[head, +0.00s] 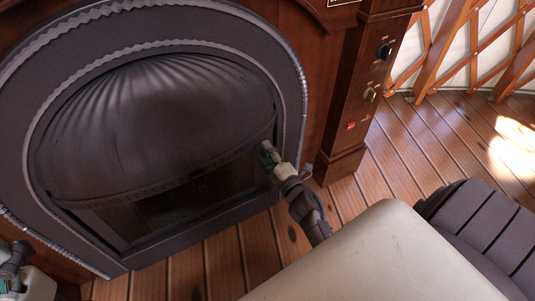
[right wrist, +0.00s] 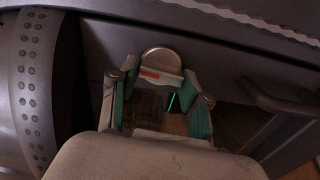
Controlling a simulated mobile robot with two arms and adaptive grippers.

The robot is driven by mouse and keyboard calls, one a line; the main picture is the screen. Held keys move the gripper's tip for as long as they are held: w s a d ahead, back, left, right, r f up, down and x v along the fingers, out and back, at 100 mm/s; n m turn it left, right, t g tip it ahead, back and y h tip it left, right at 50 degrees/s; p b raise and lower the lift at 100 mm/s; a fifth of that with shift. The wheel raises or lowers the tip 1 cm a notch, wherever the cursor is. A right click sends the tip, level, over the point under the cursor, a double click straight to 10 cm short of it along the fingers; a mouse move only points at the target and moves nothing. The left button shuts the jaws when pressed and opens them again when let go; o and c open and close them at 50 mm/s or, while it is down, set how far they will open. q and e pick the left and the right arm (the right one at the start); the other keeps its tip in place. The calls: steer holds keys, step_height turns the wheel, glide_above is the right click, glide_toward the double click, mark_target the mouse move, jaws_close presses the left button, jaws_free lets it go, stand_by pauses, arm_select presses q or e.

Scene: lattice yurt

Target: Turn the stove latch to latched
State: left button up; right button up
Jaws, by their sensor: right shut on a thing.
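The stove (head: 288,95) has a dark metal arched surround and a ribbed, shell-like hood over its opening. My right gripper (head: 267,155) is at the right edge of the opening, where its hand hides most of what it holds. In the right wrist view, its teal-padded fingers (right wrist: 160,84) are shut on the stove latch (right wrist: 162,57), a rounded metal tab with a red stripe. I cannot tell which setting the latch is at. My left gripper (head: 12,278) is partly in view at the lower left corner, and its jaws do not show clearly.
A wooden post right of the stove carries a black knob (head: 384,51), a brass knob (head: 370,94) and a red switch (head: 351,126). A dark bent bar (right wrist: 280,101) is right of the gripper in the wrist view. The plank floor (head: 415,140) at right is clear.

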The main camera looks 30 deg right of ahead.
steer(key=shift+n, duration=0.7)
steer(key=o, duration=1.1)
steer(key=shift+o, duration=0.2)
steer(key=s+a, duration=0.1)
steer(key=s, duration=1.1)
